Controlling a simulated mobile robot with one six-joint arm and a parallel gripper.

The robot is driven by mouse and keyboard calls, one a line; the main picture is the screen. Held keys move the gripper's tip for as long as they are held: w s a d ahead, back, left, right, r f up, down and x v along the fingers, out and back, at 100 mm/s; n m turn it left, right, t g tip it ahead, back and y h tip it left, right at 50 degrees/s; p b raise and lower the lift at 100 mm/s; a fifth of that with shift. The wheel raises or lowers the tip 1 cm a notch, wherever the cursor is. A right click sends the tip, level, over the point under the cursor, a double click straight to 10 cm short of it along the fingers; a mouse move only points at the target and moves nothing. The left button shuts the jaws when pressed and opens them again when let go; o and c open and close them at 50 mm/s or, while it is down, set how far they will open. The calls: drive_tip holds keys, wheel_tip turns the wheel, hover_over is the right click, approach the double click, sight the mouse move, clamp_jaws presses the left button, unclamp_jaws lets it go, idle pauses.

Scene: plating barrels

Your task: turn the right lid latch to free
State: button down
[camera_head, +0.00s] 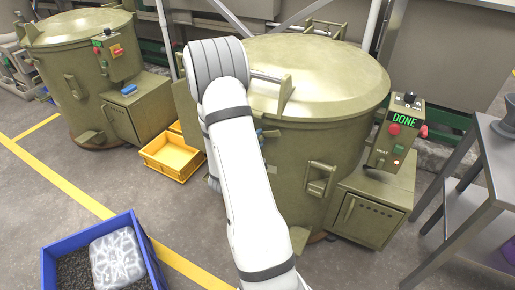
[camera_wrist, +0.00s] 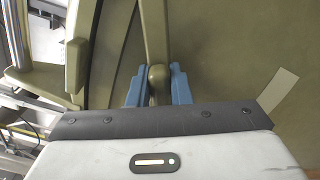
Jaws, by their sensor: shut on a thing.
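The large olive barrel (camera_head: 298,150) stands in the middle of the head view with its round lid (camera_head: 320,75) down. In the wrist view, an olive latch lever (camera_wrist: 155,35) with a rounded knob runs down between the blue fingers of my gripper (camera_wrist: 156,88). The gripper is shut on the knob end, one finger on each side. Which latch this is cannot be told from the wrist view alone. In the head view my white arm covers the barrel's left front and hides most of the gripper.
A control box (camera_head: 395,133) reading DONE is at the barrel's right, above a cabinet (camera_head: 368,212). A grey metal table (camera_head: 480,150) stands further right. A yellow crate (camera_head: 172,157), a blue bin (camera_head: 141,248) and a second barrel (camera_head: 85,85) lie to the left.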

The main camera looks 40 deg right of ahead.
drive_tip(key=m+b, duration=0.1)
drive_tip(key=b, duration=0.1)
drive_tip(key=f+m+b, duration=0.1)
drive_tip(key=m+b, duration=0.1)
drive_tip(key=b, duration=0.1)
drive_tip(key=shift+s+f+b, duration=0.1)
drive_tip(key=shift+f+b, duration=0.15)
drive_tip(key=shift+b, duration=0.05)
drive_tip(key=m+b, duration=0.2)
drive_tip(key=b, duration=0.1)
drive_tip(key=shift+r+b, duration=0.1)
drive_tip(key=shift+b, duration=0.25)
drive_tip(key=c, duration=1.3)
unclamp_jaws()
drive_tip(key=shift+a, duration=0.1)
drive_tip(key=v, duration=0.7)
drive_tip(key=shift+s+a+p, duration=0.2)
drive_tip(key=shift+a+p, duration=0.05)
drive_tip(key=shift+p, duration=0.15)
drive_tip(key=shift+r+m, duration=0.15)
drive_tip(key=shift+m, duration=0.15)
